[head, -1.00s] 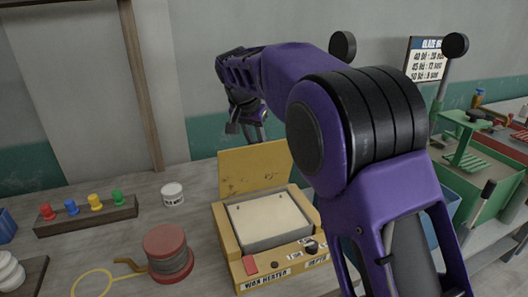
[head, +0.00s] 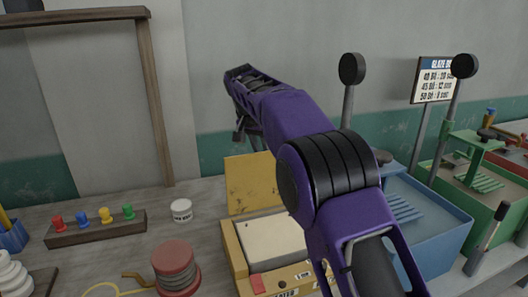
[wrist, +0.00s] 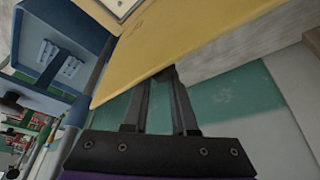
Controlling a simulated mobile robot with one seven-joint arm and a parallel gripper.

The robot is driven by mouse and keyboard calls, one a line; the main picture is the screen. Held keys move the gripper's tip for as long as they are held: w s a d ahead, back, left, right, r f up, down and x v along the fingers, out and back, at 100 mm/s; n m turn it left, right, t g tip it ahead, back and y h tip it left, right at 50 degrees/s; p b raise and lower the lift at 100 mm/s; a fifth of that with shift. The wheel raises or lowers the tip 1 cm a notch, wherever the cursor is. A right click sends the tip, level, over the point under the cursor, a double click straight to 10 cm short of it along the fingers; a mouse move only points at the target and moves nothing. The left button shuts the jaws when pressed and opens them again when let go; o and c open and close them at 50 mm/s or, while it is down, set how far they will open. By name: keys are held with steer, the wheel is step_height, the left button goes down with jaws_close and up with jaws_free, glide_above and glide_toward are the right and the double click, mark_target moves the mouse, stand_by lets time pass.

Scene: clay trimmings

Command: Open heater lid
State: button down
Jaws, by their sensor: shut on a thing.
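The yellow wax heater (head: 240,258) stands on the bench, low in the middle of the head view, partly behind my arm. Its yellow lid (head: 252,180) is raised at the back and stands roughly upright, so the pale top inside the body shows. In the wrist view the lid (wrist: 205,40) fills the top as a tilted yellow panel. My gripper (wrist: 167,78) meets the lid's edge there, its two fingers drawn together on it. The exact contact is dark and partly hidden. In the head view my fingertips are not clearly visible.
A red spool (head: 175,268) stands left of the heater, with a white jar (head: 181,210) behind it. A rack of coloured pegs (head: 95,228) is farther left. A blue bin (head: 425,215) and a green press (head: 470,190) stand to the right. The wall (head: 270,60) is close behind.

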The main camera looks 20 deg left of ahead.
steer(key=shift+s+a+f, duration=0.2)
steer(key=shift+a+f, duration=0.35)
steer(key=shift+a, duration=0.35)
steer(key=c, duration=1.1)
jaws_free()
steer(key=shift+a, duration=0.1)
steer(key=o, duration=0.3)
steer(key=shift+a+f, duration=0.1)
steer(key=shift+a, duration=0.05)
steer(key=shift+o, duration=1.3)
steer(key=shift+f, duration=0.1)
steer(key=shift+d, duration=0.25)
steer(key=d+v, duration=0.1)
steer(key=v, duration=1.2)
steer(key=shift+w+a+r, duration=0.2)
steer(key=shift+w+r, duration=0.1)
steer(key=shift+r, duration=0.05)
